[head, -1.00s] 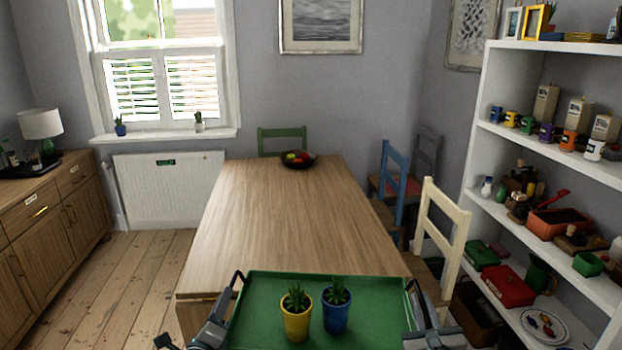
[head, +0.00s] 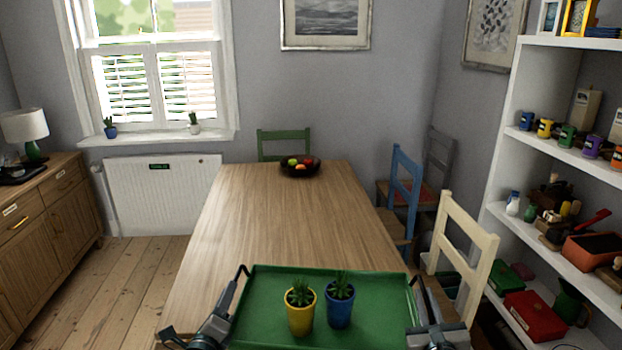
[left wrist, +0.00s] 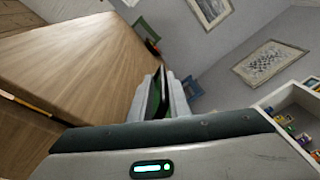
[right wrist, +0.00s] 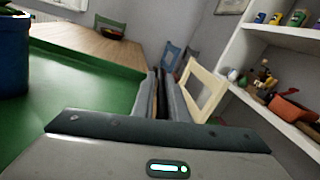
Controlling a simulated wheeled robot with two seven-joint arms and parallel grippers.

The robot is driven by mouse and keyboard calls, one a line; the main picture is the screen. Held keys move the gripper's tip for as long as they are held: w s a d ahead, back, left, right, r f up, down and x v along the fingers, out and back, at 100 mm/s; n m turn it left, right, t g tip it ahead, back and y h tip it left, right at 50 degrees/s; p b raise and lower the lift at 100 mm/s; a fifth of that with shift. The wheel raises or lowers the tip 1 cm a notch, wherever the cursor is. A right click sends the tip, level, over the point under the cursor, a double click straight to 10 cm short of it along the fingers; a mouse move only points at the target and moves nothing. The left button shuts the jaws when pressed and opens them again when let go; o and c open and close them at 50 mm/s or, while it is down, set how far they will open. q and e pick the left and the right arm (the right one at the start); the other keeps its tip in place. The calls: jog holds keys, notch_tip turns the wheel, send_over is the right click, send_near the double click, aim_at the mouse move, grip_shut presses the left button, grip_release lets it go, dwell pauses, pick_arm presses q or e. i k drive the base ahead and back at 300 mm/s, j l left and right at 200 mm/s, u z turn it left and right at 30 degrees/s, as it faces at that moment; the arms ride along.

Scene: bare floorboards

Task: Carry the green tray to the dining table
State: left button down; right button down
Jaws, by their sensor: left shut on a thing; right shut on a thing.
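The green tray (head: 270,290) is level in the lower middle of the head view, with a yellow pot (head: 301,318) and a blue pot (head: 339,308) upright on it, each holding a small spiky plant. My left gripper (head: 232,290) is shut on the tray's left side. My right gripper (head: 418,300) is shut on its right side; the right wrist view also shows the tray's green surface (right wrist: 110,100). The wooden dining table (head: 275,215) lies straight ahead. The tray overlaps its near end in the head view; I cannot tell whether they touch.
A fruit bowl (head: 300,167) stands at the table's far end; the rest of its top is bare. A cream chair (head: 465,240) and a blue chair (head: 405,185) stand along the right side, a green chair (head: 284,140) behind. Shelves (head: 545,140) are at right, a sideboard (head: 45,225) at left.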

aim_at(293, 245)
jog(key=i, duration=1.5)
jog(key=u, duration=0.35)
